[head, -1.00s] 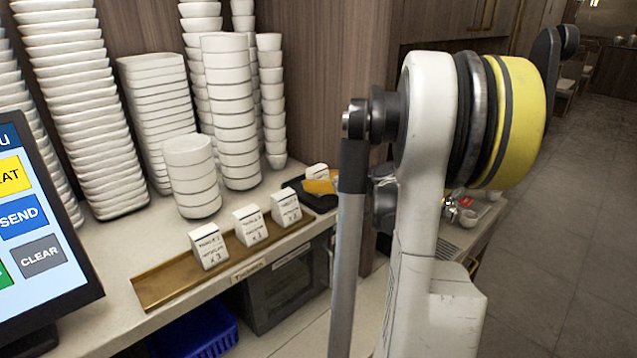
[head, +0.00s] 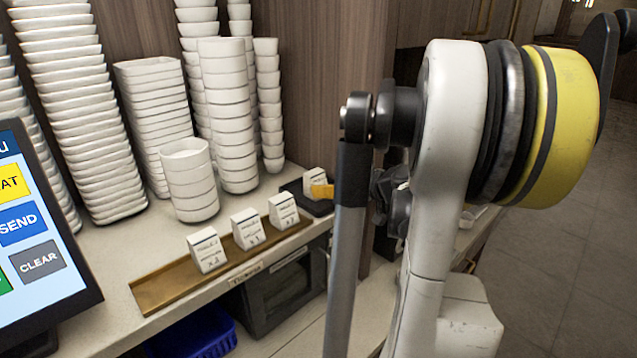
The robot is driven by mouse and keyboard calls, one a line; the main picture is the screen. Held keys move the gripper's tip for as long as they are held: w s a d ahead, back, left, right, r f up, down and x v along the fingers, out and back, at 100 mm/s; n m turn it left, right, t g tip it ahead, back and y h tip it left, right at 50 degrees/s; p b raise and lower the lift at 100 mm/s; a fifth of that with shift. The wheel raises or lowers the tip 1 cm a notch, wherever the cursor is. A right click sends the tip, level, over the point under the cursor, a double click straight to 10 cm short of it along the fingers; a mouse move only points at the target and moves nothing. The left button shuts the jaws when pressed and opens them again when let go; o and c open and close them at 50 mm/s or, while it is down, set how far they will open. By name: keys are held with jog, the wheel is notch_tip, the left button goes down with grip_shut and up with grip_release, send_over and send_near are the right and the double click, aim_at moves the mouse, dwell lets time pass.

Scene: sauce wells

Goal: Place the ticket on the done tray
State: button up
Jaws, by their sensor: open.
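A white ticket (head: 313,178) stands upright on the small black tray (head: 318,209) at the right end of the counter, which I take for the done tray. A yellow tip, apparently a finger of my gripper (head: 324,192), is in front of the ticket's lower right part. My gripper is open; whether it touches the ticket I cannot tell. Most of my gripper is hidden behind my arm. Three other white tickets, the left one (head: 207,250), the middle one (head: 248,229) and the right one (head: 283,211), stand in a row on the brass rail (head: 160,289).
Tall stacks of white bowls (head: 228,115) and a shorter stack (head: 190,180) stand behind the rail. A touch screen (head: 45,230) stands at the left. A blue crate (head: 205,335) sits below the counter. My arm covers the view right of the tray.

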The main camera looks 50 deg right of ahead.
jog(key=v, duration=0.6)
jog(key=shift+p, duration=0.3)
